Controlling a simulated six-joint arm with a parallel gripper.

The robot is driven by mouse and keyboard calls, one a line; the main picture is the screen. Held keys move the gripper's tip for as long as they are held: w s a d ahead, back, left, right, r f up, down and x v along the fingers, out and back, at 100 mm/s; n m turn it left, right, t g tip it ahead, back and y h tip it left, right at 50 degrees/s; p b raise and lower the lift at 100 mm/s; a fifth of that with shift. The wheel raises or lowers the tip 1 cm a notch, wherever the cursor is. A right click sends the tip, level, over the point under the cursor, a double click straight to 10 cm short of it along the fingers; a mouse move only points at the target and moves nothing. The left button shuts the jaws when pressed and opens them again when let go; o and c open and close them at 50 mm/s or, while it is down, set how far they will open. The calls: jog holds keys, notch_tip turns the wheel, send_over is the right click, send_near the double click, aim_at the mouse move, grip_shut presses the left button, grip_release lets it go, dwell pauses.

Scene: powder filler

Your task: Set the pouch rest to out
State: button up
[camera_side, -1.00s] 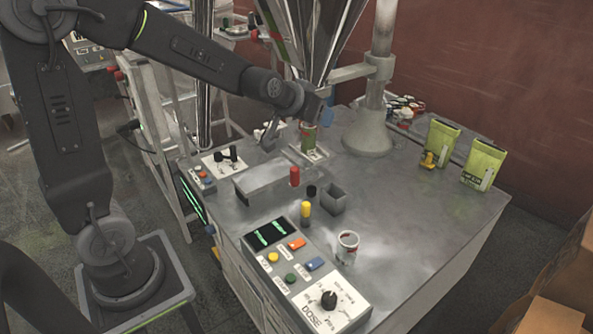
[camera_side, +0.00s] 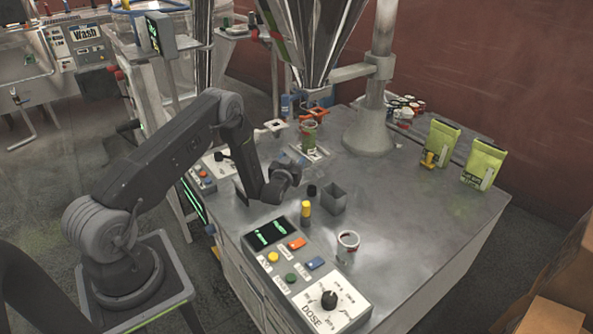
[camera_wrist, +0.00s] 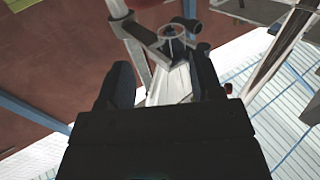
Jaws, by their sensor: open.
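No part is plainly marked as the pouch rest, and I cannot tell its position. Under the steel funnel, a green and red container (camera_side: 309,135) stands on a small pale stand (camera_side: 315,153). My gripper (camera_side: 294,160) is low over the machine table, in front of that stand. It hides the red knob and most of the grey plate seen there earlier. In the wrist view, my gripper (camera_wrist: 163,82) has its fingers apart, with a pale metal strip behind the gap. A ring-shaped bracket (camera_wrist: 173,33) shows beyond the fingertips. I cannot tell whether anything is touched.
A yellow-topped post (camera_side: 306,209), a grey square cup (camera_side: 333,198) and a round cup (camera_side: 347,245) stand nearby. The control panel (camera_side: 329,299) is in front. Two green pouches (camera_side: 440,143) (camera_side: 484,163) stand at right. The table's right side is mostly clear.

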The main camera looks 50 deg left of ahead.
jog(key=w+f, duration=0.1)
jog(key=f, duration=0.1)
jog(key=w+a+f, duration=0.1)
jog(key=f, duration=0.1)
jog(key=w+a+f, duration=0.1)
jog(key=f, duration=0.2)
jog(key=shift+a+f, duration=0.1)
jog(key=shift+a, duration=0.1)
jog(key=shift+w+a, duration=0.3)
jog(key=shift+w, duration=0.15)
jog(key=shift+c, duration=0.2)
grip_shut()
